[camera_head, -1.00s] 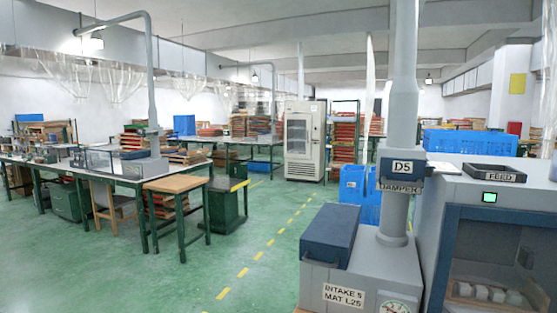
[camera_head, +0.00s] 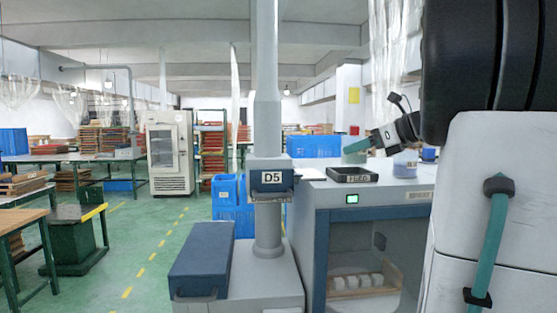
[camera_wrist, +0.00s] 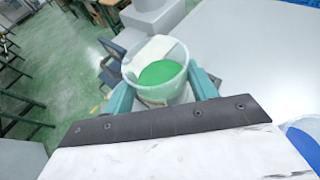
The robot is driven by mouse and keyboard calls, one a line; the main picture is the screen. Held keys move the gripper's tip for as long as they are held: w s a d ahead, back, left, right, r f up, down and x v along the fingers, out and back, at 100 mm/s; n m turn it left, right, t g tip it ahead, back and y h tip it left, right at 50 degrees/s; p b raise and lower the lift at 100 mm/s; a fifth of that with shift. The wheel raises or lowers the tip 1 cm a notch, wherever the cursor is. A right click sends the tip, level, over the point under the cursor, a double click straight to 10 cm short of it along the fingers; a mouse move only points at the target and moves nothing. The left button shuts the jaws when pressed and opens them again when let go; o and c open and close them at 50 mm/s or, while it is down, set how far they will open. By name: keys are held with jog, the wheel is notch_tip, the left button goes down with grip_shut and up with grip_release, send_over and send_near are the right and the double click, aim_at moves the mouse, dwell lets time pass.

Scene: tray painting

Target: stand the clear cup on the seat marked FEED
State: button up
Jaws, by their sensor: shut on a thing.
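In the wrist view, my gripper (camera_wrist: 160,84) has its teal fingers on either side of a translucent cup (camera_wrist: 174,50) with green inside, and is shut on it. In the head view, my gripper (camera_head: 356,148) is above the cabinet top, just over the far edge of the dark seat marked FEED (camera_head: 352,174). The held cup is hard to make out there. The seat's visible top looks empty. Another see-through cup (camera_head: 405,163) with blue inside stands right of the seat; a blue-filled rim (camera_wrist: 306,138) shows at the wrist view's right edge.
The seat lies on a grey cabinet (camera_head: 395,195) with white blocks inside its open front. A grey column marked D5 (camera_head: 268,130) rises left of it, beside a blue-lidded box (camera_head: 203,255). A blue crate (camera_head: 313,146) is behind. My arm fills the head view's right side.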

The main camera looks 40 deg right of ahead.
aim_at(356, 160)
jog(key=shift+w+d+f, duration=0.1)
jog(key=shift+w+d, duration=0.35)
jog(key=shift+w, duration=0.35)
jog(key=shift+w+d+f, duration=0.1)
jog(key=shift+w+f, duration=0.05)
jog(key=shift+f, duration=1.6)
jog(key=shift+f, duration=0.1)
jog(key=o, duration=1.1)
jog(key=shift+f, duration=0.1)
jog(key=shift+c, duration=0.2)
jog(key=shift+r, duration=0.2)
jog(key=v, duration=1.2)
